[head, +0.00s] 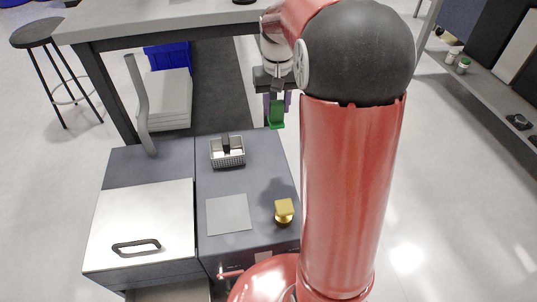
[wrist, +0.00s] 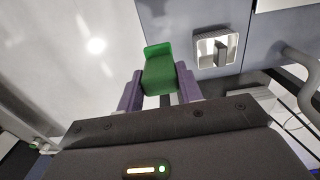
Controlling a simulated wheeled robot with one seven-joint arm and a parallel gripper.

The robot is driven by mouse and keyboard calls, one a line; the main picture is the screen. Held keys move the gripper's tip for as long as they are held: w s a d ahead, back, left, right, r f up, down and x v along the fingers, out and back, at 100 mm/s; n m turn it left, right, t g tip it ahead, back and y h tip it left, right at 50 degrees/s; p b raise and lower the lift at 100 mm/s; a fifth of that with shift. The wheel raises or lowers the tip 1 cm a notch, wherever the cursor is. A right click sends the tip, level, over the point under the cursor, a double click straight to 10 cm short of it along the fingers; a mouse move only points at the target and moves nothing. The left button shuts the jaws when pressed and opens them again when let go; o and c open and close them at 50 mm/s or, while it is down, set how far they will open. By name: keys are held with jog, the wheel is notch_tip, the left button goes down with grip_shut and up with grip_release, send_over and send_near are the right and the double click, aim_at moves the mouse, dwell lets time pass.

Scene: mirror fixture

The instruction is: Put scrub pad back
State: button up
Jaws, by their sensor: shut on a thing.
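A green scrub pad (head: 277,114) is held in my gripper (head: 277,100), over the back right edge of the grey cabinet top. In the wrist view the green scrub pad (wrist: 160,72) sits between the two purple fingers of my gripper (wrist: 160,85). A small metal basket (head: 227,152) stands on the cabinet top, to the left of and below the pad in the head view. It holds a dark upright piece. The basket also shows in the wrist view (wrist: 201,48), apart from the pad.
A table (head: 160,22) stands behind.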

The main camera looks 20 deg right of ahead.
notch_tip(320, 180, down, 20)
jog(key=shift+r+b, duration=0.15)
jog(key=shift+b, duration=0.45)
jog(key=o, duration=1)
jog(key=shift+c, duration=0.2)
notch_tip(320, 180, up, 12)
jog(key=s+a+r+t, duration=0.2)
jog(key=s+a+r, duration=0.3)
jog(key=s+r, duration=0.35)
jog(key=s+a+r+n+t, duration=0.1)
jog(key=s+a, duration=0.1)
jog(key=s, duration=0.5)
jog(key=s+a+r+n+t, duration=0.1)
jog(key=s+a+r+t, duration=0.1)
jog(key=s, duration=0.5)
jog(key=shift+a+t+p, duration=0.3)
jog(key=shift+a+p, duration=0.05)
jog(key=shift+a, duration=0.2)
